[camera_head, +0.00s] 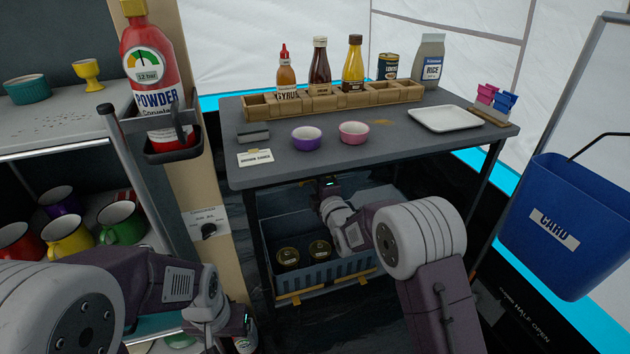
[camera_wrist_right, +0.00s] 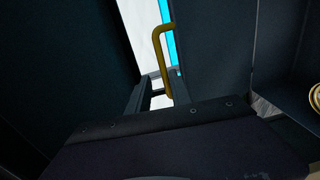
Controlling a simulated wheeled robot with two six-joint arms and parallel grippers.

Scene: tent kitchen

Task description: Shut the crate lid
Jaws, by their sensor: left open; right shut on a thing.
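The blue-grey crate (camera_head: 340,272) stands open under the grey table, with two dark, gold-rimmed cans inside. What looks like its raised lid is at the back, mostly hidden by my right arm and the table. My right gripper (camera_head: 325,187) is at the back of the crate, just below the tabletop edge. In the right wrist view, a yellow handle (camera_wrist_right: 163,60) rises between its fingers (camera_wrist_right: 160,92), which are shut on it. A dark panel (camera_wrist_right: 212,50) lies beside the handle. My left gripper (camera_head: 238,325) is low at the left, apart from the crate; its fingertips are hard to make out.
The table (camera_head: 330,170) above the crate carries bottles in a wooden rack, two bowls and a white tray (camera_head: 445,118). A blue bin (camera_head: 565,210) hangs at the right. A shelf with mugs (camera_head: 68,235) and a red extinguisher (camera_head: 152,65) are at the left.

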